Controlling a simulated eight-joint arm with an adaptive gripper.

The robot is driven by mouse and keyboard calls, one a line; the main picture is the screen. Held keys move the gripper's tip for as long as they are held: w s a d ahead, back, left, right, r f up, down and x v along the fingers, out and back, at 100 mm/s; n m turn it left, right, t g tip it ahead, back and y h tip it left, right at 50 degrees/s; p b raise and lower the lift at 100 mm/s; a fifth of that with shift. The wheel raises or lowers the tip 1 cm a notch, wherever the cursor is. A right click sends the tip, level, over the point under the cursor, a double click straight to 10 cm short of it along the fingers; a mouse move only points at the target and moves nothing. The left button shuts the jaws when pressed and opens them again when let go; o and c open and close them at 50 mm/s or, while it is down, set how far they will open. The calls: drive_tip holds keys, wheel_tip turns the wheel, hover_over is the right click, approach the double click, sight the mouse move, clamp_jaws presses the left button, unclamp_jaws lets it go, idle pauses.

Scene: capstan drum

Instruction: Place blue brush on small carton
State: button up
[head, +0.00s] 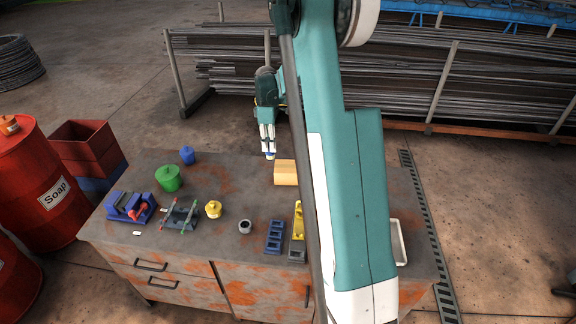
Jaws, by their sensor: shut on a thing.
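My gripper (269,153) hangs above the far edge of the worktop, fingers pointing down. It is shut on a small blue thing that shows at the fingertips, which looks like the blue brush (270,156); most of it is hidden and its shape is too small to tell. A tan box, likely the small carton (285,172), sits on the worktop just right of and nearer than the gripper. My arm covers the carton's right side. The brush appears apart from the carton, on its left.
The rusty workbench (235,180) also bears a green pot (168,178), blue pot (187,156), blue vise (128,207), yellow pot (213,209), blue tray (274,238) and yellow tool (298,222). A white tray (400,245) stands right of my arm. The worktop left of the carton is clear.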

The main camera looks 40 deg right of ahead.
drive_tip(key=r+p, duration=0.1)
hover_over(288, 166)
drive_tip(key=shift+r, duration=0.1)
idle(0.3)
wheel_tip(288, 166, down, 6)
drive_tip(key=shift+p, duration=0.3)
drive_tip(key=shift+f, duration=0.25)
drive_tip(key=shift+f, duration=1.75)
drive_tip(key=shift+f, duration=0.15)
drive_tip(key=o, duration=0.5)
drive_tip(key=shift+c, duration=0.2)
drive_tip(key=o, duration=0.5)
drive_tip(key=shift+c, duration=0.2)
